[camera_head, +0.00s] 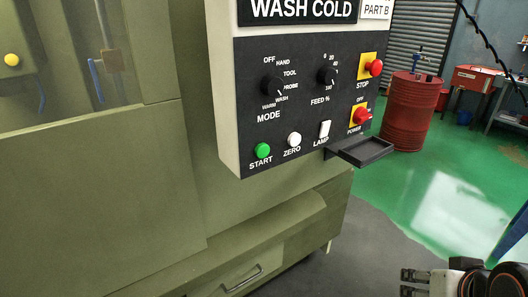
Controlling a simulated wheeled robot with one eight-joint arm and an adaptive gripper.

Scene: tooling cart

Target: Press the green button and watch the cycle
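The green START button (262,150) is at the lower left of the dark control panel (300,120) on the machine's front. Its face is fully in view and nothing touches it. A machine window (70,60) is at the upper left. My gripper (404,283) is at the bottom right edge of the picture, well to the right of and below the panel, apart from everything. It is partly cut off by the frame, and I cannot tell whether its fingers are open or shut.
A white ZERO button (294,139), white LAMP switch (324,129), red STOP button (375,68) and red POWER knob (361,115) share the panel. A small black tray (365,151) juts out below. A red drum (408,112) stands behind. The floor before the machine is clear.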

